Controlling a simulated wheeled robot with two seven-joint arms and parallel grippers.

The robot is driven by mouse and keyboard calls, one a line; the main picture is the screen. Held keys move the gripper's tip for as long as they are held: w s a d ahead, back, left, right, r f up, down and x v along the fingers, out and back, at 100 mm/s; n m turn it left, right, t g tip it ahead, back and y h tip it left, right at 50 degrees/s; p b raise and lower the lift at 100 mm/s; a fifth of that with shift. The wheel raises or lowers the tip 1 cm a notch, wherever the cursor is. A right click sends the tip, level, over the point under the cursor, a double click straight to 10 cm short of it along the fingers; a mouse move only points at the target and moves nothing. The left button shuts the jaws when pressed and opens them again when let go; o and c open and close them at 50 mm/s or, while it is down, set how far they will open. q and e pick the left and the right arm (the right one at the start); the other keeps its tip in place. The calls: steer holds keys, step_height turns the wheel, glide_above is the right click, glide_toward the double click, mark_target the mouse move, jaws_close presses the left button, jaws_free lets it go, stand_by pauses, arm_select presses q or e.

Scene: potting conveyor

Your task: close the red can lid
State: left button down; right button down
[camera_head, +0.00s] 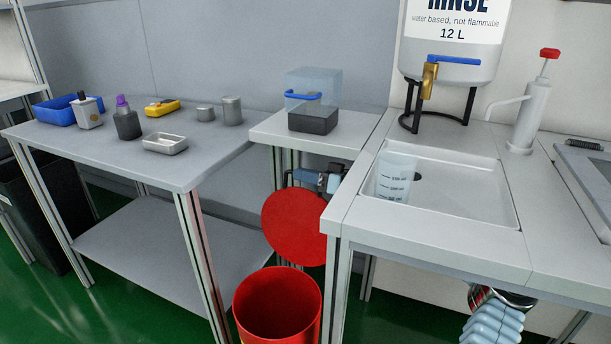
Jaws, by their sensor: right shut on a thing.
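The red can (277,308) stands on the green floor between the two tables, its round mouth open. Its round red lid (293,226) stands raised and nearly upright behind the can's opening. The right edge of the lid is hidden by the sink table's corner. My right gripper (293,181), dark with light blue parts, is at the lid's top edge and is shut on it. The fingertips are small and partly hidden. My left gripper is not in view.
The sink table (435,247) overhangs close on the right, holding a measuring beaker (394,178). A small table (270,128) with a clear-topped box (313,118) stands behind. The left table (75,145) carries a blue tray (54,109) and small items.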

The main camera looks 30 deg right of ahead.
steer(key=s+a+n+b, duration=0.5)
steer(key=s+a+b, duration=0.4)
steer(key=b, duration=0.4)
steer(key=shift+a+f+n, duration=0.3)
steer(key=shift+a+f, duration=0.15)
steer(key=shift+a, duration=0.45)
steer(key=shift+s, duration=0.1)
steer(key=c, duration=1.2)
jaws_free()
steer(key=shift+o, duration=0.2)
